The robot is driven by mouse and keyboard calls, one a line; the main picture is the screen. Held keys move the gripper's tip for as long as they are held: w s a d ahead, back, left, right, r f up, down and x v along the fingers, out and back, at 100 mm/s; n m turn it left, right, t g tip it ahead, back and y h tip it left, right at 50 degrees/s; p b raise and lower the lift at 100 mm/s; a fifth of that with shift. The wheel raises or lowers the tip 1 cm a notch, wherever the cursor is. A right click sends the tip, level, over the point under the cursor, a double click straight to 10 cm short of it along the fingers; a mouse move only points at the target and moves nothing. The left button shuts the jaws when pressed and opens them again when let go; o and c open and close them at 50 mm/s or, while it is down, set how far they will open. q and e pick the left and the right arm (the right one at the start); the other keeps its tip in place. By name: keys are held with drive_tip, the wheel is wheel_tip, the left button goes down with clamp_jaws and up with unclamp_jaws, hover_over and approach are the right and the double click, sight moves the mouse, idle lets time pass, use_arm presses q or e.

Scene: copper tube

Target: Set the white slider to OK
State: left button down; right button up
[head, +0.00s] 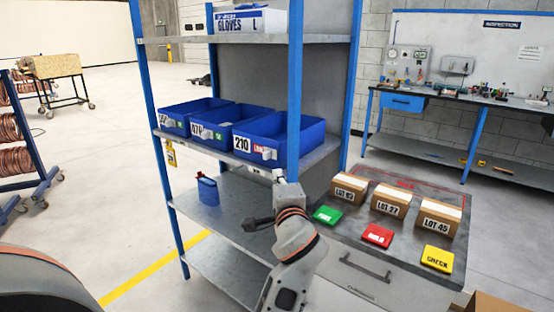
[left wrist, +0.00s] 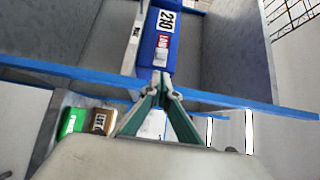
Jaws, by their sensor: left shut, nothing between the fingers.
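The blue bin marked 210 (head: 300,141) stands at the right end of the middle shelf. Its front bears a red LOW label (head: 257,148) and a white slider (head: 269,154) to the right of it. The slider also shows in the left wrist view (left wrist: 160,54), beyond the red label from the 210 tag; whatever is under it is hidden. My left gripper (head: 279,175) is just below and in front of this bin, near the shelf edge. Its teal fingers (left wrist: 160,82) meet at the tips, with nothing between them, close to the slider in the picture; contact cannot be told.
Two more blue bins (head: 191,109) (head: 232,115) stand left of it, showing green labels. A blue shelf post (head: 295,90) rises close by my left arm. A bench (head: 390,262) at right holds several boxes and green, red and yellow plates. Open floor lies left.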

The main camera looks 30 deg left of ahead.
sight(270, 155)
idle(0.3)
use_arm(q)
drive_tip(key=x, duration=1)
drive_tip(key=shift+d, duration=0.1)
drive_tip(key=shift+p, duration=0.3)
drive_tip(key=shift+a+r+p, duration=0.1)
drive_tip(key=shift+a+p, duration=0.2)
drive_tip(key=shift+a, duration=0.1)
drive_tip(key=a+p, duration=0.1)
drive_tip(key=a, duration=0.1)
drive_tip(key=a+p, duration=0.1)
drive_tip(key=a, duration=0.1)
drive_tip(key=shift+w+r, duration=0.1)
drive_tip(key=shift+w, duration=0.05)
drive_tip(key=shift+a+p, duration=0.35)
drive_tip(key=shift+a, duration=0.05)
drive_tip(key=shift+f, duration=0.2)
